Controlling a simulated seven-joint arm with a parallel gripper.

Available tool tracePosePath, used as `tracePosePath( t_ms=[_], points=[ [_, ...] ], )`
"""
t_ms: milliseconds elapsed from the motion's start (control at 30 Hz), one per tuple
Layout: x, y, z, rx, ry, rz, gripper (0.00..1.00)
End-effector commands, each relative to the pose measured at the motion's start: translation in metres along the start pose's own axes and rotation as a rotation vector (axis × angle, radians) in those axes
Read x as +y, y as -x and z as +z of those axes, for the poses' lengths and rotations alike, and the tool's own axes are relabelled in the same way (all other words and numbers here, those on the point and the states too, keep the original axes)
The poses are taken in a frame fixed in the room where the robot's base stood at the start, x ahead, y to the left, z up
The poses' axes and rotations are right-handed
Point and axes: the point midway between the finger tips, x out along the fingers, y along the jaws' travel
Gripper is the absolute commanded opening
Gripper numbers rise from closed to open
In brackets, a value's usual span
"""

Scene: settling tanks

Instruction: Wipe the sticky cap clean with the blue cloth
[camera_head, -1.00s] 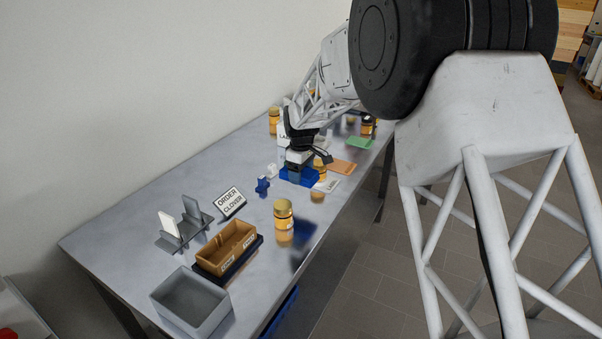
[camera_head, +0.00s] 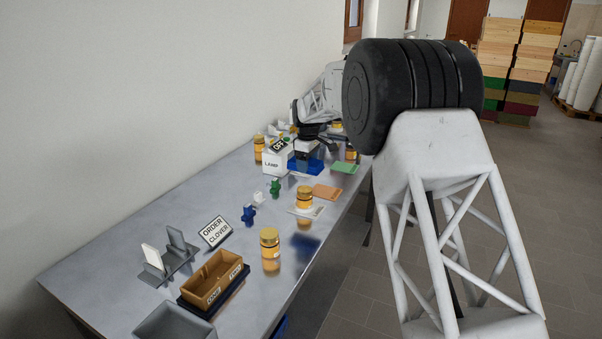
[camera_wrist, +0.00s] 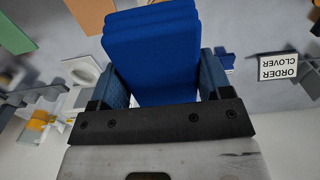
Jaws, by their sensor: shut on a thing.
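My gripper (camera_head: 305,158) is shut on the folded blue cloth (camera_head: 303,167), above the far half of the bench. In the wrist view the cloth (camera_wrist: 150,50) fills the space between the two fingers. Several amber jars with yellow caps stand on the bench. One jar (camera_head: 305,197) stands on a white card in front of the orange card, apart from the cloth. Another jar (camera_head: 269,243) stands nearer, and one (camera_head: 259,149) stands by the wall. I cannot tell which cap is sticky. Another jar (camera_head: 351,153) stands right of my gripper.
A white box labelled LAMP (camera_head: 276,162) stands just left of the cloth. Small green (camera_head: 275,187) and blue (camera_head: 248,214) pieces, an ORDER CLOVER sign (camera_head: 215,231) and a brown box (camera_head: 214,282) stand nearer. Orange (camera_head: 327,191) and green (camera_head: 345,168) cards lie to the right.

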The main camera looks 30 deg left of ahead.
Motion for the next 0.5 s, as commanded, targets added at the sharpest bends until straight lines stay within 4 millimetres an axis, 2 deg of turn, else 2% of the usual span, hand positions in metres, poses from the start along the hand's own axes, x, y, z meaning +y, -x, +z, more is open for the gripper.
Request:
tracePosePath(
  t_ms=[133,500],
  points=[
    [0.0071,0.0020,0.0012,-0.001,0.000,-0.001,0.53],
    [0.0075,0.0025,0.0012,-0.001,0.001,-0.001,0.53]
  ],
)
